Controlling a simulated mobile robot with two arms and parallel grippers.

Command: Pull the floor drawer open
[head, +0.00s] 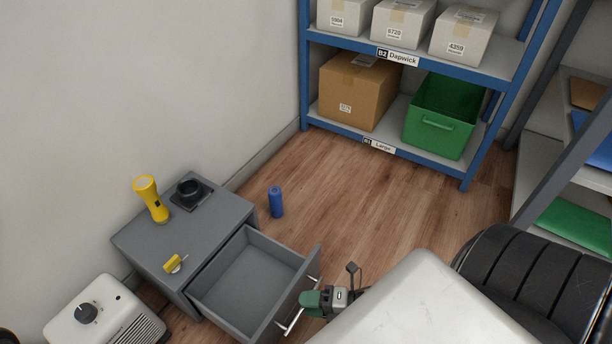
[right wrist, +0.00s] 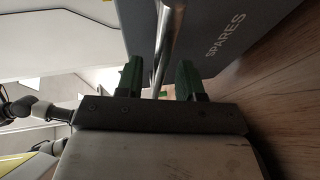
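The grey floor drawer (head: 246,281) is pulled well out of the low grey cabinet (head: 205,228), and its inside looks empty. Its front panel, marked SPARES, shows in the right wrist view (right wrist: 225,35). A silver bar handle (head: 292,321) runs along the front. My right gripper (head: 312,302) is at this handle. In the right wrist view, the handle bar (right wrist: 166,38) passes between the two green fingers of the right gripper (right wrist: 159,78). The fingers stand apart with gaps visible beside the bar. I do not see my left gripper.
A white heater-like box (head: 105,312) is at lower left.

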